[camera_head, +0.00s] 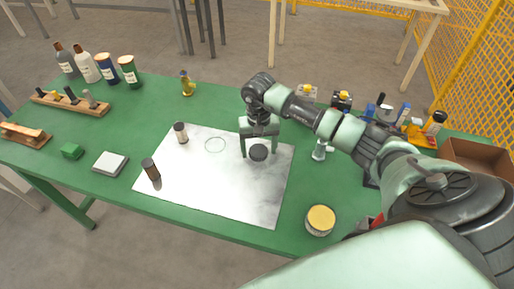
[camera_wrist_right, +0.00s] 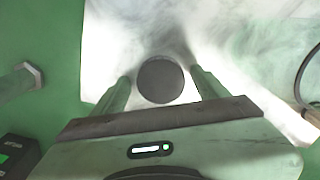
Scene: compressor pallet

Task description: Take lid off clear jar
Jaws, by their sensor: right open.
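A dark round lid (camera_head: 258,153) shows on the pale mat (camera_head: 215,188), under my right gripper. A clear jar body below it cannot be made out. My right gripper (camera_head: 259,154) points down with its fingers apart, one on each side of the lid. In the right wrist view the lid (camera_wrist_right: 160,80) lies between the two fingers (camera_wrist_right: 161,88), with gaps on both sides. My left gripper is out of view.
A yellow-lidded jar (camera_head: 320,220) stands at the front right of the green table (camera_head: 110,190). A small clear bottle (camera_head: 320,151) is right of the gripper. A cardboard box (camera_head: 478,160) is far right.

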